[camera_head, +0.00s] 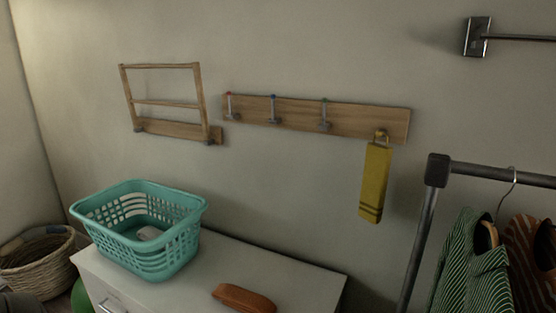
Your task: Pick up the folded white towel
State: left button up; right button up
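The basket stands on the left part of a white cabinet (290,268). Neither of my grippers shows in the head view.
A brown item (243,298) lies on the cabinet's front edge. A wicker basket (40,272) stands at left. A yellow towel (374,182) hangs from the wooden hook rail (350,118). A rack (421,225) with shirts (470,270) stands at right.

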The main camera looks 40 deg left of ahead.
aim_at(148, 232)
jog(key=u, duration=2.2)
